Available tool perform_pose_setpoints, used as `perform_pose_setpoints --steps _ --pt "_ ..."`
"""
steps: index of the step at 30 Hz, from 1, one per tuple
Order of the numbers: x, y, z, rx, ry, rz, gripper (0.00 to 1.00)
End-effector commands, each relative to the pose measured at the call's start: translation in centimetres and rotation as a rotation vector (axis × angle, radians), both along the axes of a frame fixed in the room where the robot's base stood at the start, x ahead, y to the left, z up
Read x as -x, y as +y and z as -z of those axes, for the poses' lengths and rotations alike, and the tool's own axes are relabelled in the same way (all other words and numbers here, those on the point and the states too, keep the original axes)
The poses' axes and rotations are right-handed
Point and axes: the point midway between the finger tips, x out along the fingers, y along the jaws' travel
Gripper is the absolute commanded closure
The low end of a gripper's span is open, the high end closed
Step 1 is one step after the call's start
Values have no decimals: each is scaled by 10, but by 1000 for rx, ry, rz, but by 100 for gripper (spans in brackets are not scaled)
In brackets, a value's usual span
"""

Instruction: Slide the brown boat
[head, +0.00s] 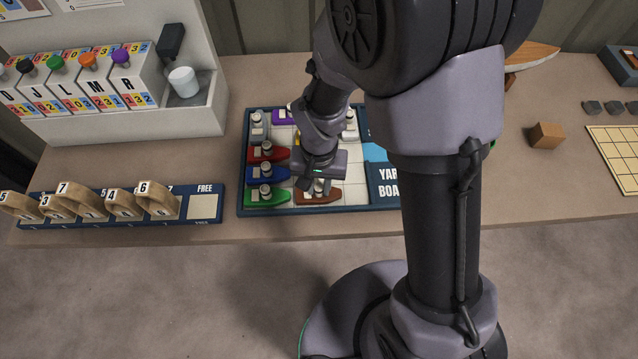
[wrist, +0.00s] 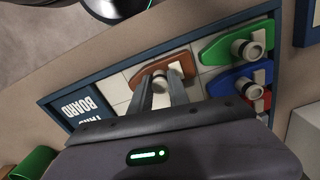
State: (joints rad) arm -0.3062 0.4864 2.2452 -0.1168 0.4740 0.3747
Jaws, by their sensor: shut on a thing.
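The brown boat (head: 318,197) lies in the front row of the yard board (head: 300,211), to the right of the green boat (head: 266,197). In the wrist view the brown boat (wrist: 160,66) shows past my fingers, with a light round post on top. My gripper (head: 316,187) points down over it. In the wrist view my gripper's (wrist: 166,84) two fingers are shut on the post of the brown boat. The arm hides part of the board's middle and right side in the head view.
The blue boat (head: 267,174) and red boat (head: 268,152) sit behind the green one. A purple boat (head: 281,117) is at the back. Pale bare cells show right of the brown boat. A rack of wooden-handled pieces (head: 110,205) stands left; a wooden block (head: 547,135) lies right.

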Motion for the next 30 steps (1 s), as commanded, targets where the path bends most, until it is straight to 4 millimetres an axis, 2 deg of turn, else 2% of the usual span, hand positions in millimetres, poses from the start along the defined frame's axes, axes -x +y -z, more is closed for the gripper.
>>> perform_pose_setpoints --steps 14,24,30 --pt "0 -2 0 0 -1 1 100" --pt "1 -60 0 1 -1 4 100" --pt "1 -67 0 1 -2 0 100"
